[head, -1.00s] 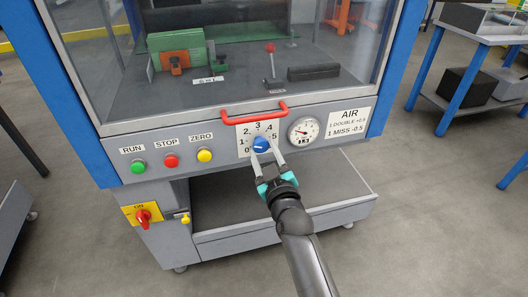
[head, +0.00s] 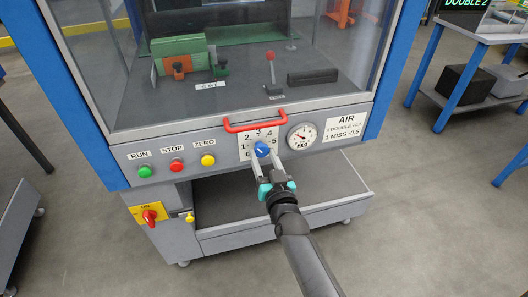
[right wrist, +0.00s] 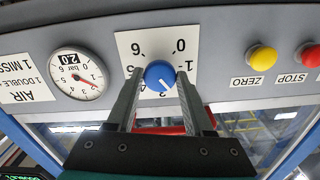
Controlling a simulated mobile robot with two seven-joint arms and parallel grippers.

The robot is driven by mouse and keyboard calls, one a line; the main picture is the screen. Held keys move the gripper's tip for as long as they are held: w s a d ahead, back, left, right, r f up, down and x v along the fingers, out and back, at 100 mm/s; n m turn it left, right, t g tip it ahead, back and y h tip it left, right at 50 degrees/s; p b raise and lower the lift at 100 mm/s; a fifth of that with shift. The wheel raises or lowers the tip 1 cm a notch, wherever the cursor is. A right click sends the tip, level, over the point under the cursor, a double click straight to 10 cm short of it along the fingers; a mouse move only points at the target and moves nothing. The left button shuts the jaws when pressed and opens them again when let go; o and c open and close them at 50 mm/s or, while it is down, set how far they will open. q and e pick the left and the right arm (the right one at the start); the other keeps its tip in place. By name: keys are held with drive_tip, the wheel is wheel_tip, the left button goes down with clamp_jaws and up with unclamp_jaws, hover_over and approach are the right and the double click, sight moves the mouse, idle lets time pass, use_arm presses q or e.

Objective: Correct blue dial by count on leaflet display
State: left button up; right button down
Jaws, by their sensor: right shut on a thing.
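The blue dial (head: 262,150) is on a white number plate on the front panel of a blue-framed machine; it also shows in the right wrist view (right wrist: 160,76). My right gripper (head: 264,151) is shut on it, one finger on each side. In the wrist view, which is turned over, the dial's white mark points down and slightly right, toward the 2–3 side; the exact number is unclear, as fingers hide part of the plate. A display (head: 467,4) at the top right reads "DOUBLE 2" in green, cut by the frame edge. My left gripper is out of view.
A red handle (head: 254,121) is just above the dial. A pressure gauge (head: 302,136) and an AIR label (head: 346,127) reading "1 DOUBLE +0.5, 1 MISS -0.5" are to the right. Green (head: 145,171), red (head: 177,165) and yellow (head: 208,160) buttons are to the left.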

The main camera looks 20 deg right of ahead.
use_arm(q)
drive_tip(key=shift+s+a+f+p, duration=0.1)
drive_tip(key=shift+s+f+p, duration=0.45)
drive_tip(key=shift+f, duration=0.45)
use_arm(e)
drive_tip(key=shift+m, duration=1.2)
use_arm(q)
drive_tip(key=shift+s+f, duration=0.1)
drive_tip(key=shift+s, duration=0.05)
use_arm(e)
drive_tip(key=shift+c, duration=1.5)
unclamp_jaws()
drive_tip(key=shift+s, duration=0.2)
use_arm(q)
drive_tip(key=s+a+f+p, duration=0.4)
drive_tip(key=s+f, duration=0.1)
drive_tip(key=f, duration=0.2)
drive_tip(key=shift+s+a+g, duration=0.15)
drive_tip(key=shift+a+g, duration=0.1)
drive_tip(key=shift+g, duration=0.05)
use_arm(e)
drive_tip(key=s+a, duration=0.1)
drive_tip(key=s, duration=1.3)
drive_tip(key=shift+s, duration=0.4)
